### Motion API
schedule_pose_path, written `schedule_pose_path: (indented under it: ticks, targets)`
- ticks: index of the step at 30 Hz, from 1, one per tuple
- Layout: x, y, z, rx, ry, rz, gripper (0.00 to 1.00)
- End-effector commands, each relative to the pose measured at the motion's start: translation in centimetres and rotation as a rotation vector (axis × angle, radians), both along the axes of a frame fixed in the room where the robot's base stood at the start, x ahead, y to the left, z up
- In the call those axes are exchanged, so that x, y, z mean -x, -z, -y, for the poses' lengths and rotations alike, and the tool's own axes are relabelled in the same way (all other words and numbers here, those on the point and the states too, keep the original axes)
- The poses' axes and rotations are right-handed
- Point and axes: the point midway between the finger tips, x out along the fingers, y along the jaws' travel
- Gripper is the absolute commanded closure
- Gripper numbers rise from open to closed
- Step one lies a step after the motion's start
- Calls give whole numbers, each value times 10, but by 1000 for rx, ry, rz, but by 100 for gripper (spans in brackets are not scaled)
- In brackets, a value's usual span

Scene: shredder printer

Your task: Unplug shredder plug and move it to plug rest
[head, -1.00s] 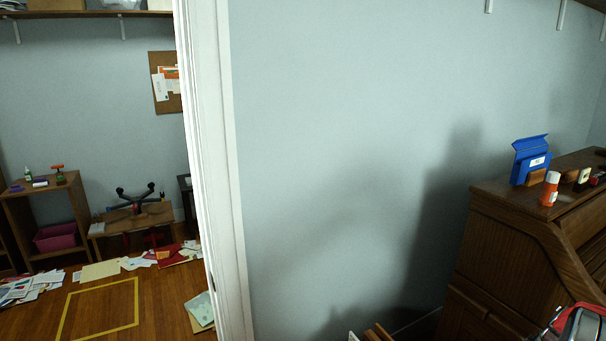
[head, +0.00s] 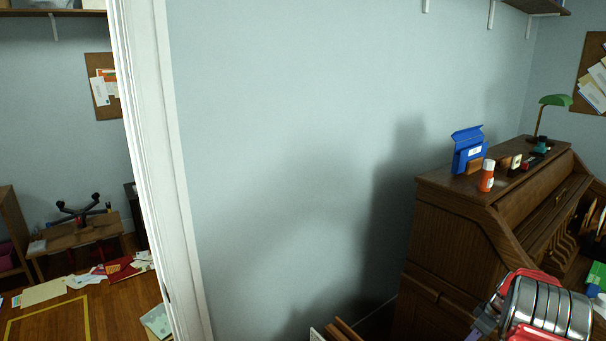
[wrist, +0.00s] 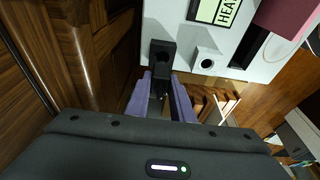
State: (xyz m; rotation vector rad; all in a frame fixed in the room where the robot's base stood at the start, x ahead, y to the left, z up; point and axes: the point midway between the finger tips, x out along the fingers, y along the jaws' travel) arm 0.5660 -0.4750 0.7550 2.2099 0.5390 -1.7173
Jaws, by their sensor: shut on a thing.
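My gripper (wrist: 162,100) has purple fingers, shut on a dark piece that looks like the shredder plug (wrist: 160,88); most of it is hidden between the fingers. Just beyond the fingertips is a black block (wrist: 162,48) on a white surface (wrist: 226,60). I cannot tell whether the plug and this block touch or are one piece. A white block with a round dark hole (wrist: 207,62) sits to the right; I cannot tell whether it is the plug rest. In the head view only part of my arm and a purple finger show, at the lower right.
A wooden roll-top desk (head: 450,220) stands at the right, with a blue box (head: 467,150) and an orange-white bottle (head: 487,176) on top. A white door frame (head: 160,180) is at the left, with papers on the floor beyond. Wooden panelling (wrist: 100,50) is close left of my gripper.

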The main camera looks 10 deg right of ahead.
Motion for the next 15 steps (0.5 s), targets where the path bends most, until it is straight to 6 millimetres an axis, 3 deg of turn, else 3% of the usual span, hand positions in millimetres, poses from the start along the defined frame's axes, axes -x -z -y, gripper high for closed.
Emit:
schedule_pose_path:
  ticks: [15]
  targets:
    - [-3, -7, -6, 0, 3, 0, 100]
